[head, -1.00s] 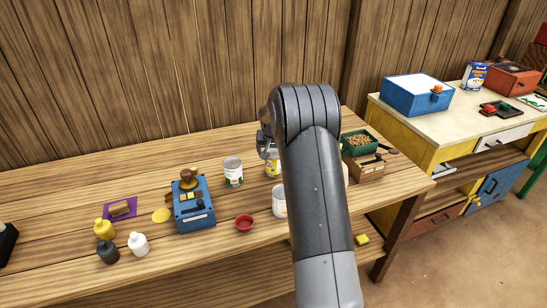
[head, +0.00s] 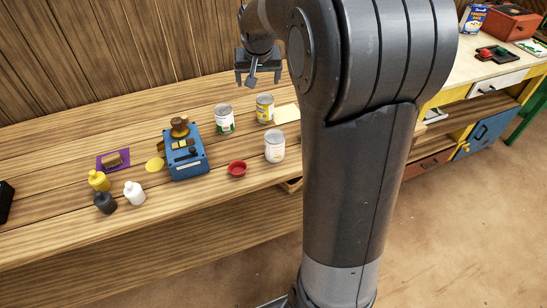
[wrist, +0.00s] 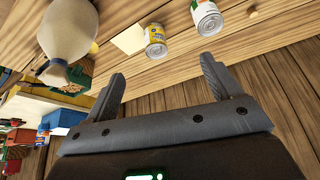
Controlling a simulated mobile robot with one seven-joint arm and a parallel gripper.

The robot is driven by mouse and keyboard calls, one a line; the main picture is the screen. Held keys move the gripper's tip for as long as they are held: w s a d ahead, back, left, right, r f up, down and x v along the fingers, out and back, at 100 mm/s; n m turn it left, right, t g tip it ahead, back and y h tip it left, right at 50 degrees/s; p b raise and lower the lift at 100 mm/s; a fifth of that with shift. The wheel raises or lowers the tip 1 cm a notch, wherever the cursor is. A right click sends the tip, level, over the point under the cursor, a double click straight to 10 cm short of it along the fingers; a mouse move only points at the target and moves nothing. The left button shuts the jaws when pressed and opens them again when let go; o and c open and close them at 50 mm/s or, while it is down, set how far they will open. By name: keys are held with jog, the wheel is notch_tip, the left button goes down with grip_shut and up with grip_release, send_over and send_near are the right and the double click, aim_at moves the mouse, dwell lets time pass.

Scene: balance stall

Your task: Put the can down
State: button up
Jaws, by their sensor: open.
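A yellow can (head: 265,108) stands upright on the wooden bench, and it also shows in the wrist view (wrist: 156,42). A white can with a green label (head: 225,120) stands to its left, also in the wrist view (wrist: 207,18). A third, whitish can (head: 275,147) stands nearer the front edge. Which can the task means is not clear from the frames. My gripper (head: 258,80) is open and empty, above and behind the yellow can, apart from it. In the wrist view nothing is between its fingers (wrist: 160,86).
A pale card (head: 286,113) lies right of the yellow can. A blue device (head: 187,152), a red bowl (head: 237,168) and several small bottles stand further left. My arm hides the bench's right end. The plank wall is behind.

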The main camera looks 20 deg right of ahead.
jog(key=s+a+r+n, duration=0.1)
jog(key=s+a+r, duration=0.2)
jog(key=s, duration=0.5)
jog(key=s+a+r+n, duration=0.1)
jog(key=s+a+r, duration=0.1)
jog(key=s, duration=0.6)
jog(key=s+a+f, duration=0.1)
jog(key=s, duration=0.7)
jog(key=s+a+f+n+t+y, duration=0.1)
jog(key=s+a, duration=0.1)
jog(key=s, duration=0.5)
jog(key=shift+s+a+f, duration=0.15)
jog(key=shift+s+f, duration=0.2)
jog(key=shift+f, duration=0.05)
jog(key=o, duration=0.3)
jog(key=shift+w+r, duration=0.2)
jog(key=shift+w, duration=0.1)
jog(key=shift+o, duration=0.4)
jog(key=w+d+r+m+g+y, duration=0.1)
jog(key=w+d+r+m, duration=0.2)
jog(key=w+d+m, duration=0.4)
jog(key=shift+w+d+r+m+g, duration=0.15)
jog(key=shift+w+d+m+g, duration=0.15)
jog(key=shift+w+m, duration=0.7)
jog(key=w+d+m+y, duration=0.1)
jog(key=w+d+m, duration=0.65)
jog(key=d, duration=0.35)
jog(key=x, duration=0.9)
jog(key=shift+f+m, duration=0.4)
jog(key=shift+m, duration=0.05)
